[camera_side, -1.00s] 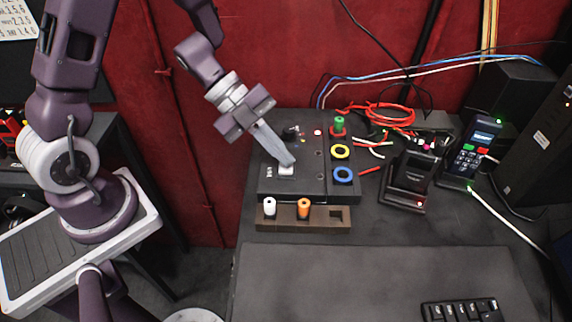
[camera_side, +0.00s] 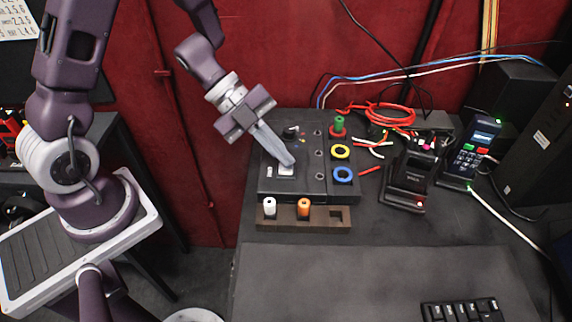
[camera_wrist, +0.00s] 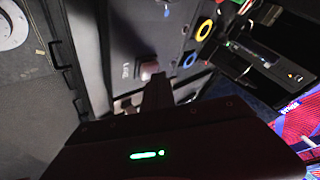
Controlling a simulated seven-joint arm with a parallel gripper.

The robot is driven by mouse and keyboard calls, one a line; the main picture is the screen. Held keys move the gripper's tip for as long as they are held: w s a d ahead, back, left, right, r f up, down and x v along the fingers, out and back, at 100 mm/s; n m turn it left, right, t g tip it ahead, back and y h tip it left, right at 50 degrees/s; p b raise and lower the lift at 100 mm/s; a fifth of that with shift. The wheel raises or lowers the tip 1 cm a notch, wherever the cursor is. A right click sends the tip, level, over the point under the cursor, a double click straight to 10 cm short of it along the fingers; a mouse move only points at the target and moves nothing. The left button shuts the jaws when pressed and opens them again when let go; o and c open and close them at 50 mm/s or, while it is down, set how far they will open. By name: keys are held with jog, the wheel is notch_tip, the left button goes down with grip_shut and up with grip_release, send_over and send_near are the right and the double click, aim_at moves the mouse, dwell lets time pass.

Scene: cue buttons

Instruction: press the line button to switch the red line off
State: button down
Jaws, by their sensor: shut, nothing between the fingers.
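The black button box (camera_side: 325,188) sits on the desk in the middle of the side view. The line button (camera_side: 286,172), a pale square, is on its front left, beside a small white label (camera_side: 269,172). The button also shows in the wrist view (camera_wrist: 148,68). My gripper (camera_side: 290,163) is shut and empty, with its tips at the button. They appear to touch it, and they hide part of it. The small lamp (camera_side: 318,132) near the top of the box is dark. No red line is lit on the box.
Green, yellow and blue ringed sockets (camera_side: 341,152) line the box's right side. A rack (camera_side: 335,214) with white and orange pegs stands in front. The near desk is mostly clear.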

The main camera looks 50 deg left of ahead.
aim_at(281, 165)
jog(key=shift+r, duration=0.6)
jog(key=shift+r, duration=2.5)
